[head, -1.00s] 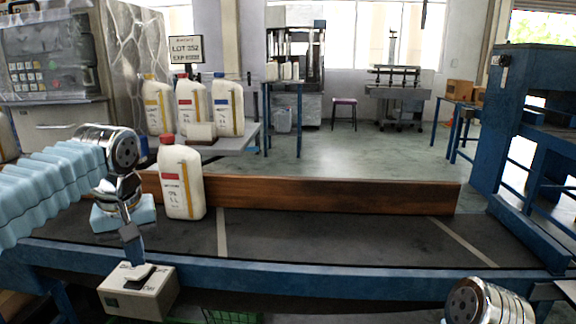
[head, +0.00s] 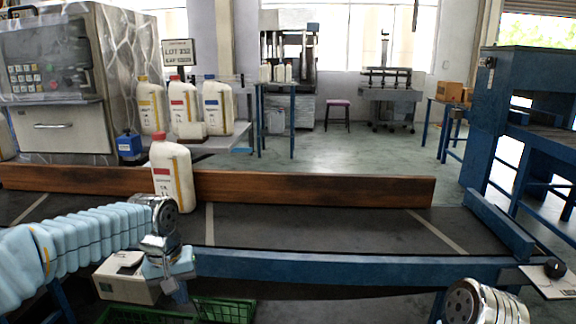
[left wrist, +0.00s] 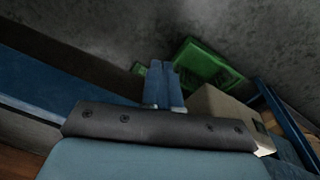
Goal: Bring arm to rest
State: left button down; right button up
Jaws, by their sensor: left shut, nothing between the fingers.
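My left arm comes in from the left in the head view. My left gripper (head: 175,290) hangs low in front of the conveyor's blue front rail (head: 330,266), beside a beige box (head: 122,280). In the left wrist view its two blue fingers (left wrist: 163,84) are together, with nothing between them. A white bottle with a red cap (head: 172,183) stands upright on the dark conveyor (head: 300,228), behind my left wrist and apart from the gripper. A chrome joint of my right arm shows at the bottom right; my right gripper is out of view.
Three bottles with yellow (head: 152,105), red (head: 184,105) and blue caps (head: 218,105) stand behind the wooden rail (head: 320,188). Green crates (head: 225,309) lie below the front rail, close to the gripper. The conveyor right of the bottle is clear.

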pick_arm(q)
jog(key=s+d+f+m+h, duration=0.15)
jog(key=d+f, duration=0.25)
jog(key=f, duration=0.7)
jog(key=s+d+f+h, duration=0.15)
jog(key=d+f, duration=0.25)
jog(key=f, duration=0.8)
jog(key=s+d+f, duration=0.4)
jog(key=s+f, duration=1.1)
jog(key=s, duration=0.2)
jog(key=shift+f+g+h, duration=0.3)
jog(key=shift+f, duration=0.05)
jog(key=shift+d, duration=0.15)
